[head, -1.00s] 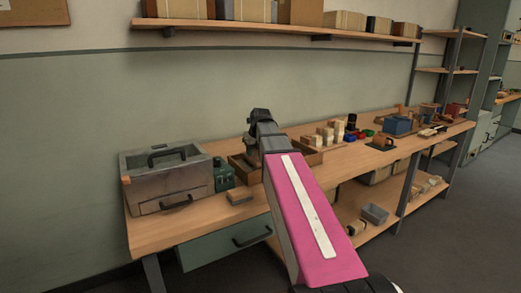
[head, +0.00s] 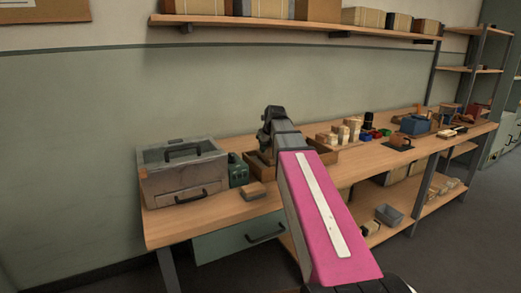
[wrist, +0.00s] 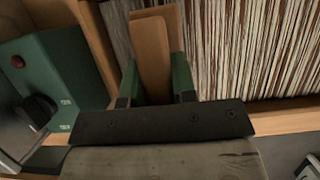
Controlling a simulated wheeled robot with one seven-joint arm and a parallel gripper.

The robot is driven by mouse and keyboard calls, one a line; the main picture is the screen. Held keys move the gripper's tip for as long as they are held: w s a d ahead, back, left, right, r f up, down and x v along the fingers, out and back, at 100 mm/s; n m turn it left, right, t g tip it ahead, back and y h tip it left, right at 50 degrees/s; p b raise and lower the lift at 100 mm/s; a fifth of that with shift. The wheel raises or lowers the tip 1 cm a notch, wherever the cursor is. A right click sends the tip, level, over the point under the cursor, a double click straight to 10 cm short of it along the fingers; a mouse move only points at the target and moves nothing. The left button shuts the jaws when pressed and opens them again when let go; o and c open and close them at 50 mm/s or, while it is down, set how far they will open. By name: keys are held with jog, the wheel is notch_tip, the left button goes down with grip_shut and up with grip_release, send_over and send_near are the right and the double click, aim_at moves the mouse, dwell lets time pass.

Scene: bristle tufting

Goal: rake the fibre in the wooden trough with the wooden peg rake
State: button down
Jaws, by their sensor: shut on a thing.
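The wooden trough (head: 325,156) stands on the bench, partly hidden behind my arm in the head view. In the wrist view its pale wooden edge (wrist: 290,118) runs below a bed of brown and white fibre strands (wrist: 235,50). My gripper (wrist: 157,88) has green fingers shut on a wooden piece (wrist: 152,50), which looks like the peg rake. It is beside the left end of the visible fibre. The rake's pegs are hidden, so I cannot tell whether they touch the fibre. In the head view the fingers are hidden.
A green box with a red button (wrist: 50,70) is close to the left of my gripper; it also shows in the head view (head: 238,170). A grey metal case (head: 182,172) stands further left. Wooden blocks (head: 340,133) stand to the right.

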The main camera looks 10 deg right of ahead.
jog(key=w+d, duration=0.2)
jog(key=d, duration=0.6)
jog(key=w+d, duration=0.3)
jog(key=d, duration=0.5)
jog(key=w+d, duration=0.3)
jog(key=d, duration=0.5)
jog(key=shift+d, duration=0.25)
jog(key=shift+a, duration=0.1)
jog(key=shift+s+a, duration=0.3)
jog(key=shift+a, duration=0.5)
jog(key=shift+s+a, duration=0.25)
jog(key=shift+a, duration=0.55)
jog(key=shift+d, duration=0.1)
jog(key=shift+w+d, duration=0.3)
jog(key=shift+d, duration=0.5)
jog(key=shift+w+d, duration=0.25)
jog(key=shift+d, duration=0.55)
jog(key=s+a, duration=0.3)
jog(key=a, duration=0.6)
jog(key=s+a, duration=0.3)
jog(key=a, duration=0.6)
jog(key=s+a, duration=0.3)
jog(key=a, duration=0.7)
